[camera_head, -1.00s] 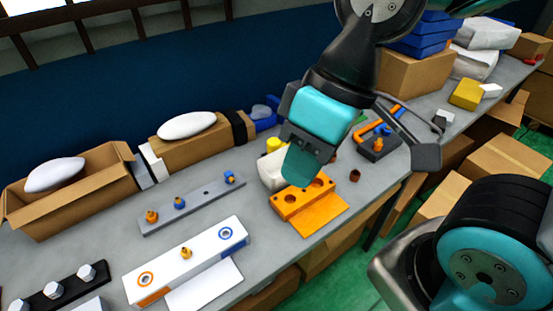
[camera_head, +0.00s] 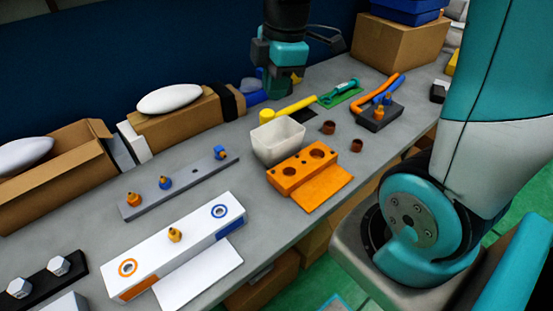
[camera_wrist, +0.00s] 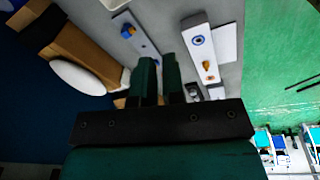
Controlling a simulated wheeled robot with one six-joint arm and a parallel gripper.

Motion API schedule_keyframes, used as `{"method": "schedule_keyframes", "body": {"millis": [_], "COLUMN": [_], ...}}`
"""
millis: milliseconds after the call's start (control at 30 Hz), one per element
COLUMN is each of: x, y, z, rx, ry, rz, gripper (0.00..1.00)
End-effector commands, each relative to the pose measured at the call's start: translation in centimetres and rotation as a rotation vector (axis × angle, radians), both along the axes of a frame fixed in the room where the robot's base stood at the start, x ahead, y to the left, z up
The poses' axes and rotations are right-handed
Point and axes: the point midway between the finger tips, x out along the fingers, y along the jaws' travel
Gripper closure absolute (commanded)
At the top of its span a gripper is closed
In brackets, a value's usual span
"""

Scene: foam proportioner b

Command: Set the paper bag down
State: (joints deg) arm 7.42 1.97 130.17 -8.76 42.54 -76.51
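I cannot pick out a paper bag for certain. A white, open-topped, tapered container (camera_head: 278,141) stands upright on the grey bench, just behind an orange block with holes. My gripper (camera_head: 278,92) is above the back of the bench near the blue wall, beyond the container and apart from it. In the wrist view my gripper's two dark green fingers (camera_wrist: 160,58) stand a narrow gap apart, with nothing visible between them.
The orange block (camera_head: 290,178), a yellow-handled tool (camera_head: 290,110), brown rings (camera_head: 328,128) and a white fixture (camera_head: 175,243) are on the bench (camera_head: 245,195). White oval pouches lie on cardboard boxes (camera_head: 180,127) at the left. Boxes crowd the back right.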

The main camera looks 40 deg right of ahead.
Motion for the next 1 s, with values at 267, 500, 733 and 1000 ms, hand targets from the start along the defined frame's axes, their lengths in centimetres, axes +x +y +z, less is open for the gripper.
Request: {"method": "schedule_keyframes", "body": {"millis": [267, 500, 733, 1000], "x": [2.4, 2.6, 3.0, 3.3], "y": [-7.6, -8.1, -8.0, -8.0], "z": [-5.1, -8.6, -13.9, -17.2], "rx": [-0.113, -0.12, -0.12, -0.121], "ry": [0.012, 0.022, 0.022, 0.017], "rz": [0.254, 0.287, 0.287, 0.286], "gripper": [0.9, 0.9, 0.9, 0.9]}}
